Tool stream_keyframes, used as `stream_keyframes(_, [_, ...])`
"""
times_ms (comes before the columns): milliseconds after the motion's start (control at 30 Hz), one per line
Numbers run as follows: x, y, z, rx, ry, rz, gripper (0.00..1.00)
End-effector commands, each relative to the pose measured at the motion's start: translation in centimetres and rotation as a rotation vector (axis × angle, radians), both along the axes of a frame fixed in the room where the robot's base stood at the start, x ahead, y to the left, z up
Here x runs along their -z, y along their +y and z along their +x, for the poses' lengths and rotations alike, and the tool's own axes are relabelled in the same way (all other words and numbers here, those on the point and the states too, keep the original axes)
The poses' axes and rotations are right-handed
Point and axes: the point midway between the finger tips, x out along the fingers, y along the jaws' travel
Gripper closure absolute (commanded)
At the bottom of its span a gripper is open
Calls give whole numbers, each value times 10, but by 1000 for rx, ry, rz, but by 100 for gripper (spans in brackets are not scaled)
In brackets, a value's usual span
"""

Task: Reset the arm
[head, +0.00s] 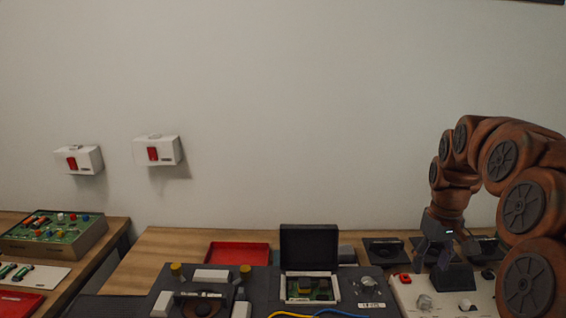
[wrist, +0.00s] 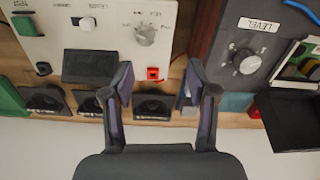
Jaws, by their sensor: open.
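My arm curves down from the right in the head view, and my gripper (head: 438,257) points down above the back part of the white control panel (head: 410,294). In the wrist view my gripper (wrist: 158,92) is open, with its two fingers apart and nothing between them. Below it the white panel (wrist: 115,38) shows a dark screen, a grey knob (wrist: 146,35) and a red button (wrist: 153,73). I cannot tell how far the fingertips are above the panel.
A dark panel with a LEVEL knob (wrist: 246,62) adjoins the white one. An open-lidded box (head: 309,262) stands beside a red tray (head: 238,254). Several black stands line the table's back edge. White boxes (head: 156,150) hang on the wall. A second table (head: 118,226) stands left.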

Motion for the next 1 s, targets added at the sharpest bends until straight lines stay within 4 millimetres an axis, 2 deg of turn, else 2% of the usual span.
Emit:
stream_keyframes(33, [-7,14,-9,-14,6,3,42])
stream_keyframes(200, [-19,62,-44,-41,19,8,42])
stream_keyframes(500, [-25,127,-123,-57,66,10,42])
stream_keyframes(733, [-20,160,-190,-41,100,3,42])
stream_keyframes(1000, [-6,179,-264,5,136,-8,42])
